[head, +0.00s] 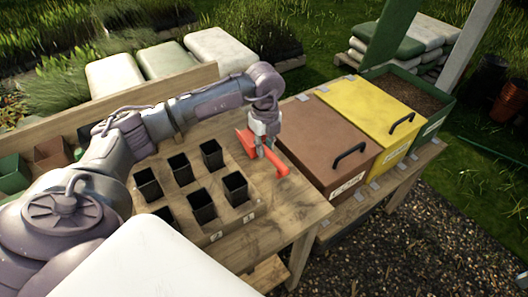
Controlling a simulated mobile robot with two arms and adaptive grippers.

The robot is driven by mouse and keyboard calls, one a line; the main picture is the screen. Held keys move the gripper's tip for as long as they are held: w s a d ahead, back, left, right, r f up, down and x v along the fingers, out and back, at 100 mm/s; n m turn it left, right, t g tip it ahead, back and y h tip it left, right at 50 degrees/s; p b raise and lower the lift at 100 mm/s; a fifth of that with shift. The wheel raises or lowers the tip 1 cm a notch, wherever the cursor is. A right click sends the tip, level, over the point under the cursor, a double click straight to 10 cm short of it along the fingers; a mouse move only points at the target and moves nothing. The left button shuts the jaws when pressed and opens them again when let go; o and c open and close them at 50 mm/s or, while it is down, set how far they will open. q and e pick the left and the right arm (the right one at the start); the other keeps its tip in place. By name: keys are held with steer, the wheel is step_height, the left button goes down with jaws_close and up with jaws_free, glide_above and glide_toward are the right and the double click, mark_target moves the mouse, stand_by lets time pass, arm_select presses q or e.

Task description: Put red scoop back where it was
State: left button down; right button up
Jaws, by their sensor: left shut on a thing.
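The red scoop (249,140) is in the head view, near the right end of the wooden bench, just left of the brown lidded bin. My left gripper (263,149) reaches it from above and is shut on the scoop. The handle end points toward the lower right, close to the bin. I cannot tell whether the scoop touches the bench top or hangs just above it. My right gripper is not in view.
Several black pots (202,205) stand in a holder left of the scoop. The brown bin (325,142) and yellow bin (372,112) have closed lids with black handles. An open green bin (447,108) holds soil. Bare bench (285,212) lies in front of the scoop.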

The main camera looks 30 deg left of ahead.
arm_select(q)
steer(key=shift+w+a+f, duration=0.15)
steer(key=shift+w+a, duration=0.05)
step_height(320, 180, down, 3)
steer(key=shift+f+p, duration=0.1)
steer(key=shift+p, duration=0.55)
steer(key=shift+f, duration=0.45)
steer(key=shift+f, duration=0.1)
steer(key=c, duration=1.1)
jaws_free()
steer(key=shift+o, duration=0.2)
